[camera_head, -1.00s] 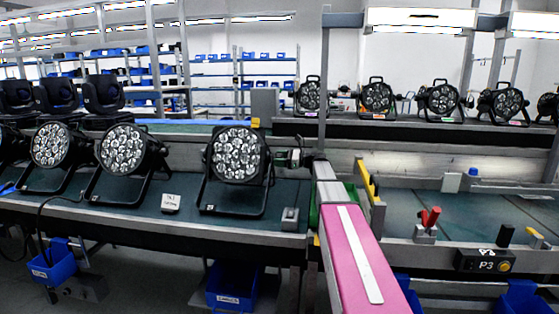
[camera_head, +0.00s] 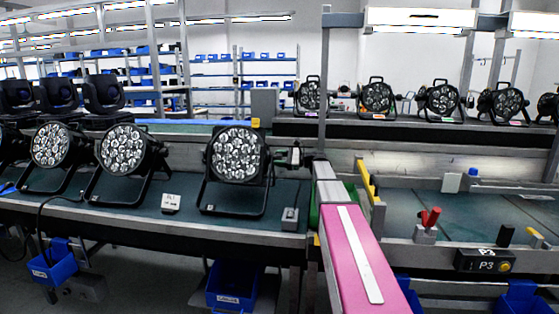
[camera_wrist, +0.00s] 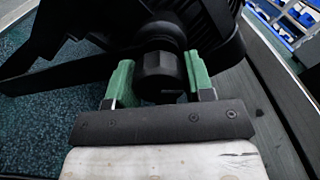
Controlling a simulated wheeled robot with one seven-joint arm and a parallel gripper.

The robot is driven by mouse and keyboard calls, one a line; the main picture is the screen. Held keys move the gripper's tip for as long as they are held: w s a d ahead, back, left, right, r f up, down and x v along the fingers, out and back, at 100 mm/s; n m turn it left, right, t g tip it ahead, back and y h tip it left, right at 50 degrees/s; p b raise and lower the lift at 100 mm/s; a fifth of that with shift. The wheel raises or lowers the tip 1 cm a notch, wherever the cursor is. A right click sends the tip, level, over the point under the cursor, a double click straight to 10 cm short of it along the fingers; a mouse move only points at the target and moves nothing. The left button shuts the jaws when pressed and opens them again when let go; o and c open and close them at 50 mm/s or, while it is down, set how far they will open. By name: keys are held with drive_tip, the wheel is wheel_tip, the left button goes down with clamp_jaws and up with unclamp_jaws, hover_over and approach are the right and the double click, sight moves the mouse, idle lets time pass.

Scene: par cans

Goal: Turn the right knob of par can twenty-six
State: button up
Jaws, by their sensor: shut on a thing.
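A black par can (camera_head: 237,157) with a round face of many lenses stands in its bracket on the near bench, left of centre in the head view. I cannot read a number on it. In the wrist view, its dark knob (camera_wrist: 160,68) sits at the side of the black housing (camera_wrist: 215,30). My gripper (camera_wrist: 160,82) has its two green fingers on either side of the knob and is shut on it. In the head view, the small gripper end (camera_head: 294,157) is at the can's right side, and the contact is too small to make out.
Two more par cans (camera_head: 125,150) (camera_head: 52,147) stand to the left on the same bench. A small grey box (camera_head: 290,218) and a white label block (camera_head: 170,203) sit near the front edge. More par cans (camera_head: 376,97) line a rear shelf.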

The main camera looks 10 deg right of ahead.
drive_tip(key=n, duration=0.5)
drive_tip(key=shift+n, duration=0.3)
drive_tip(key=n, duration=0.5)
drive_tip(key=shift+n, duration=0.4)
drive_tip(key=o, duration=0.9)
drive_tip(key=shift+o, duration=0.2)
drive_tip(key=shift+r, duration=0.1)
drive_tip(key=shift+d, duration=0.15)
drive_tip(key=v, duration=1)
drive_tip(key=shift+s+d, duration=0.15)
drive_tip(key=shift+d, duration=0.15)
